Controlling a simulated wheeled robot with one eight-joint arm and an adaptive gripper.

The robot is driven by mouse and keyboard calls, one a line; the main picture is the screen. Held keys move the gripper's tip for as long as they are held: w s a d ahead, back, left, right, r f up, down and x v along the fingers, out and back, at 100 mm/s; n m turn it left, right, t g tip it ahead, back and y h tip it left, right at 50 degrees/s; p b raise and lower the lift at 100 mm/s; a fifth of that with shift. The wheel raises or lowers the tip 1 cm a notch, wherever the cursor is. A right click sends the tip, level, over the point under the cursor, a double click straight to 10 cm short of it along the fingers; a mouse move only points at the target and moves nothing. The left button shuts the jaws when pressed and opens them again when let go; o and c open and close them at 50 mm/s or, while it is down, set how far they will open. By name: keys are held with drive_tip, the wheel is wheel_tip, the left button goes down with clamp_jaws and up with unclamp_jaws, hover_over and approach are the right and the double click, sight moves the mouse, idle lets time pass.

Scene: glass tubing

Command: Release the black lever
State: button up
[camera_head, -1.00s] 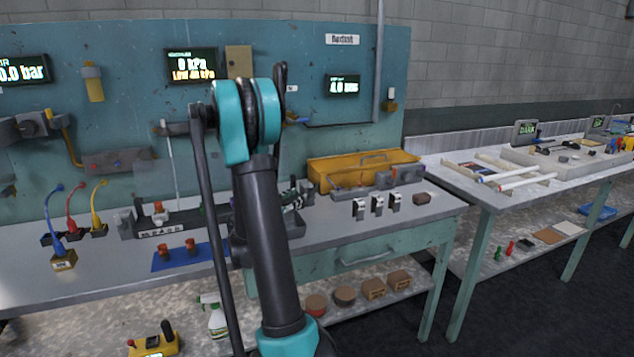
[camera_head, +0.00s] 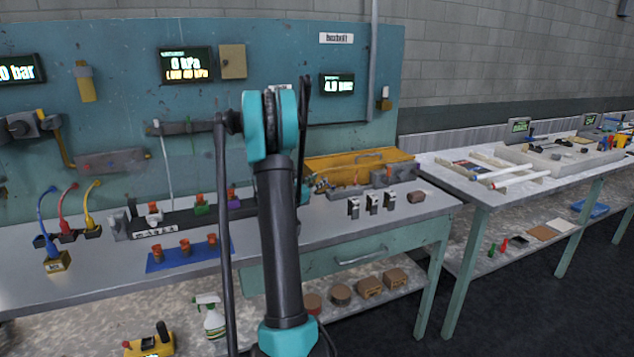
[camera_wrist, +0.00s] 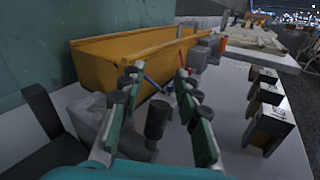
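In the wrist view, the two teal-and-dark fingers of my gripper (camera_wrist: 160,115) are spread apart. A short dark upright cylinder (camera_wrist: 157,118), possibly the black lever's handle, stands between them with visible gaps on both sides. In the head view, my arm hides most of my gripper, and a small part of it shows at the arm's right, by the yellow tray. A yellow box (camera_head: 149,347) with a black stick (camera_head: 163,331) is on the lower shelf, far from my gripper. I cannot tell for sure which of these is the black lever.
A yellow tray (camera_wrist: 110,63) stands close beyond my gripper, with a grey block (camera_wrist: 88,117) at left. Several metal clip-like pieces (camera_wrist: 270,126) stand at right. In the head view, a rack (camera_head: 135,226) and a blue mat (camera_head: 160,262) lie left of my arm. A side table (camera_head: 470,180) stands at right.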

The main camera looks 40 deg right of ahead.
drive_tip(key=shift+d, duration=0.1)
drive_tip(key=shift+c, duration=0.6)
clamp_jaws()
